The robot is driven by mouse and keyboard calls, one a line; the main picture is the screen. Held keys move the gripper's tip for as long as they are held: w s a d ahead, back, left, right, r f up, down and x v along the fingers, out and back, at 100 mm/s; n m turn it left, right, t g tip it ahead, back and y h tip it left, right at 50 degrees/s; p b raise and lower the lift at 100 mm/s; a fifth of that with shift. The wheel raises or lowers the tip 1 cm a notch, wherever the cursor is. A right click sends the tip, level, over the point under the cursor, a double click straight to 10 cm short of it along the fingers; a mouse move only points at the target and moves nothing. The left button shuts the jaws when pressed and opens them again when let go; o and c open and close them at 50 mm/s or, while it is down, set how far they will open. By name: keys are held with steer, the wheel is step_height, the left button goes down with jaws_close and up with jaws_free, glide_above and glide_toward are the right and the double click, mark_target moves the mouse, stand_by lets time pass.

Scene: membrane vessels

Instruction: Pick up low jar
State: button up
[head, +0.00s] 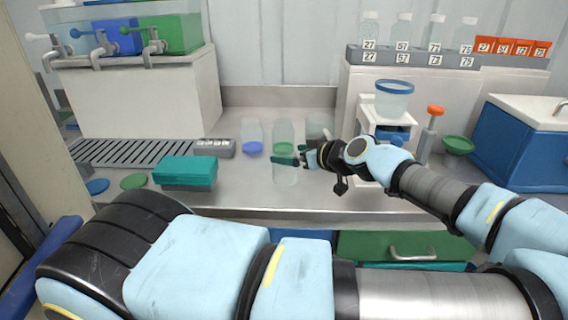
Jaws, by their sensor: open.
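Several clear jars stand on the steel bench, and I cannot tell for sure which is the low jar. A clear jar (252,132) with a blue band near its base stands at the left. A taller clear jar (285,130) with a green band stands just right of it. Another clear jar (319,124) is behind my gripper and partly hidden. My gripper (290,155) is open and points left at the taller jar. Its fingers overlap that jar in the picture; whether they touch it is unclear.
A teal box (185,171), a slotted drain rack (130,152) and blue and green discs lie at the left. A white stand bearing a blue-rimmed clear vessel (394,100) is at the right, near an orange-topped post (431,130). The bench front between the teal box and the jars is clear.

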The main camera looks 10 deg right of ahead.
steer(key=p+x, duration=0.2)
steer(key=x, duration=0.3)
steer(key=shift+w+a+p, duration=0.1)
steer(key=shift+a+p, duration=0.15)
steer(key=shift+p, duration=0.05)
steer(key=shift+w+f, duration=0.15)
steer(key=shift+f, duration=0.1)
steer(key=shift+c, duration=0.2)
steer(key=shift+f, duration=0.1)
steer(key=c, duration=1.4)
